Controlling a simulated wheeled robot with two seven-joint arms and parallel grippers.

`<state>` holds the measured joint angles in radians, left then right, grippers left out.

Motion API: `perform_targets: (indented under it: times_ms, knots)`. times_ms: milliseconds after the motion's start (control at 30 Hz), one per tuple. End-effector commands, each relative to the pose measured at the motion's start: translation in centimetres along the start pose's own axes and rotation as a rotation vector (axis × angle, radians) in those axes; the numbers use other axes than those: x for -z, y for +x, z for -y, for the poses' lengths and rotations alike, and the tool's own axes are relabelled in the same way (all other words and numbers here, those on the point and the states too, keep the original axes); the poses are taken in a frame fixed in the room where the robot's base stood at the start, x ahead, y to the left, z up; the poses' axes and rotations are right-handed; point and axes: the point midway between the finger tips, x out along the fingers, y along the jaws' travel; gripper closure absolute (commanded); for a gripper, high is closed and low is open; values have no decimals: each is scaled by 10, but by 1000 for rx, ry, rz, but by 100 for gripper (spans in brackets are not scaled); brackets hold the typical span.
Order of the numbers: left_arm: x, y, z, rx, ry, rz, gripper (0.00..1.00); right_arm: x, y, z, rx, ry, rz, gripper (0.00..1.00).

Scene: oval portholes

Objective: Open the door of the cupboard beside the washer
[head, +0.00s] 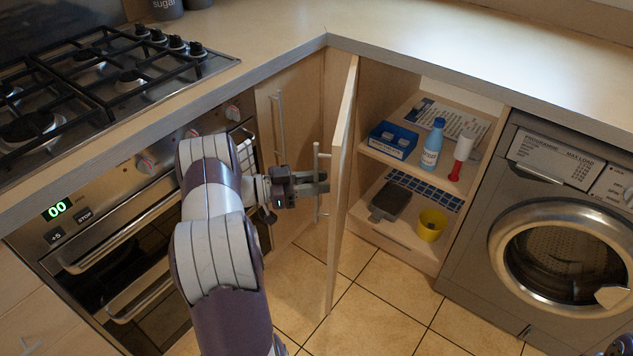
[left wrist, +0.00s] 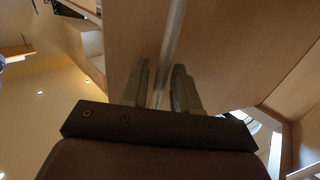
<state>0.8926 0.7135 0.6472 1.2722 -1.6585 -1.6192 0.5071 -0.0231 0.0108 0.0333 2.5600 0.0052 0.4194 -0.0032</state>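The cupboard door (head: 342,180) beside the washer (head: 560,225) stands wide open, swung out toward me and seen nearly edge-on. Its upright bar handle (head: 318,205) is on the face toward the left. My left gripper (head: 318,184) is at this handle, about halfway along it. In the left wrist view, the two fingers (left wrist: 160,88) stand close together on either side of the handle bar (left wrist: 172,45), in front of the wooden door face (left wrist: 135,35). They look shut on the bar, though the contact itself is hard to see.
The open cupboard shows a blue box (head: 393,139), a blue bottle (head: 432,145), a red-and-white item (head: 462,155), a dark flat object (head: 390,202) and a yellow cup (head: 432,224). The oven (head: 140,220) and another handled door (head: 280,125) are at left. Tiled floor (head: 375,310) is clear below.

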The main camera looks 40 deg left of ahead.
Motion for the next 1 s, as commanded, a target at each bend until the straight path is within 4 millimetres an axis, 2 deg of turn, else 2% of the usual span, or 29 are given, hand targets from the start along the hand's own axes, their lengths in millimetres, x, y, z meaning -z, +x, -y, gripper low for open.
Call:
perform_targets:
  times_ms: [233, 467, 800, 1000]
  knots:
    - [6, 0, 0, 0, 1, 0, 70, 0, -3, 0, 0, 0, 0, 57]
    - [48, 1, -1, 0, 2, 0, 70, 2, -20, 0, 0, 0, 0, 57]
    - [85, 54, -43, -4, 0, -1, 70, 4, -37, 0, 0, 0, 0, 57]
    - [103, 79, -63, -7, 0, -2, 70, 5, -45, 0, 0, 0, 0, 57]
